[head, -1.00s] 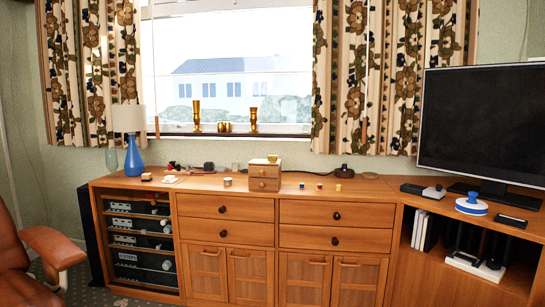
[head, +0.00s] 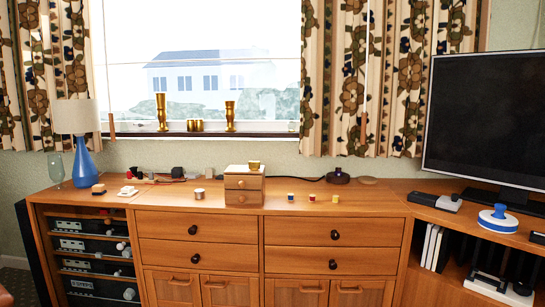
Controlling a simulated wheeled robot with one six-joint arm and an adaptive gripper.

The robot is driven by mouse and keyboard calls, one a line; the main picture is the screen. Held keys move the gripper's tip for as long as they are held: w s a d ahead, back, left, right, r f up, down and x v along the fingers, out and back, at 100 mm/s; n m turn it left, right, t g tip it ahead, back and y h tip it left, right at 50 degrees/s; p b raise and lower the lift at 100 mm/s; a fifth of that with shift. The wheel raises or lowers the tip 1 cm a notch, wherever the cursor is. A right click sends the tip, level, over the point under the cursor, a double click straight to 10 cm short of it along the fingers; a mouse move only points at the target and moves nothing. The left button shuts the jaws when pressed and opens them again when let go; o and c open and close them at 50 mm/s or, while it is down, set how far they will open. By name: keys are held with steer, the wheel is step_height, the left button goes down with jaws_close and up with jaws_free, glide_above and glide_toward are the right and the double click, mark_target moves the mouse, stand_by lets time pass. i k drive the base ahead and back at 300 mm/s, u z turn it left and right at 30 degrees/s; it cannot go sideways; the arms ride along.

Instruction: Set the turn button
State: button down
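A round device with a blue knob on a white base (head: 497,218) stands on the right end of the wooden cabinet, in front of the television. It looks like the turn button, but its setting is too small to tell. A grey box with a light part at its right end (head: 435,202) lies to its left. A small dark flat item (head: 538,238) lies at the right edge. My gripper is not in view.
The long wooden cabinet (head: 200,222) spans the view. On it stand a blue lamp (head: 86,166), a small drawer box (head: 243,190), several small blocks and a black television (head: 490,125). The cabinet top between blocks and grey box is mostly clear.

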mark_target(254, 165)
steer(key=u, duration=0.15)
steer(key=i, duration=1.15)
steer(key=u, duration=0.2)
